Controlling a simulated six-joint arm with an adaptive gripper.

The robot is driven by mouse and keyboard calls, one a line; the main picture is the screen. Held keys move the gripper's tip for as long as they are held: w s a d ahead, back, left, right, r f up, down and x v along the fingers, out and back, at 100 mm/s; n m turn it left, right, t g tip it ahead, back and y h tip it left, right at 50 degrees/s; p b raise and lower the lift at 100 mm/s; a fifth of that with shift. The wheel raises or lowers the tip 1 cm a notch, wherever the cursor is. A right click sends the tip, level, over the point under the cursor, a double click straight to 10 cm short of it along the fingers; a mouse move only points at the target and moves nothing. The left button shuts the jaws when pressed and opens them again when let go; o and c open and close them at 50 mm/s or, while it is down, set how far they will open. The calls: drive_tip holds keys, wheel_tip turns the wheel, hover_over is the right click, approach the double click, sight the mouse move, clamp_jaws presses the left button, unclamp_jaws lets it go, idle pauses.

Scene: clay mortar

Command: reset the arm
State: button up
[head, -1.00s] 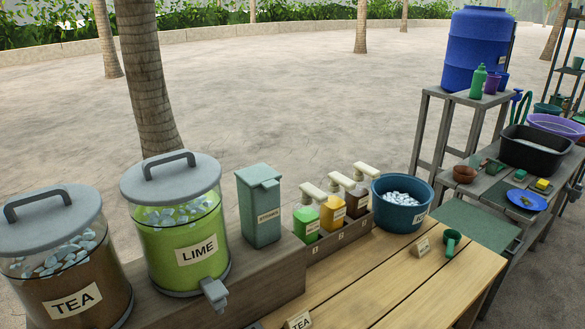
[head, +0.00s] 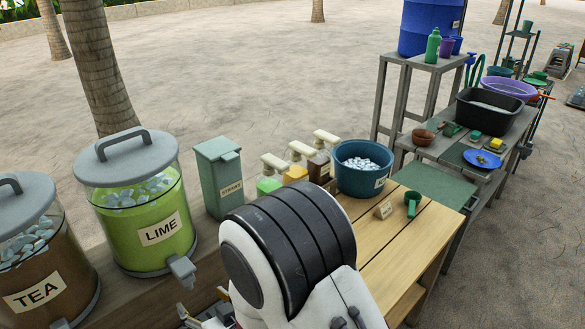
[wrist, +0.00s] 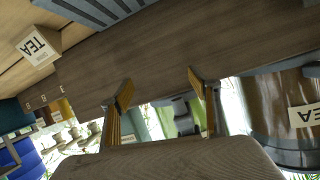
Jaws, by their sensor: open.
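My gripper (wrist: 158,88) is open in the wrist view, its two yellowish fingers apart with nothing between them. The wrist view is upside down. Past the fingers is brown wood, with a green jar and its tap behind them. In the head view my white and black arm fills the lower middle. A small part of my gripper (head: 207,316) shows at the bottom edge, below the lime jar (head: 140,205); its fingertips are not clear there.
The tea jar (head: 38,260) stands at the left and the straws box (head: 218,175) right of the lime jar. Pump bottles, a blue tub (head: 362,182) and a green scoop (head: 412,203) are behind my arm. A tea card (wrist: 38,46) shows in the wrist view.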

drive_tip(key=d+r+m+g+h, duration=0.1)
drive_tip(key=d+r+m+h, duration=0.15)
drive_tip(key=d+r, duration=0.65)
drive_tip(key=d+r+m+h, duration=0.1)
drive_tip(key=d+r+h, duration=0.4)
drive_tip(key=d, duration=0.9)
drive_tip(key=s+d+r+m+g+h, duration=0.1)
drive_tip(key=s+d+r, duration=0.2)
drive_tip(key=s+d, duration=0.4)
drive_tip(key=s+d+r+m+g, duration=0.2)
drive_tip(key=s+d+r, duration=0.2)
drive_tip(key=s+d, duration=0.4)
drive_tip(key=s, duration=0.6)
drive_tip(key=shift+g+h, duration=0.3)
drive_tip(key=shift+h, duration=0.05)
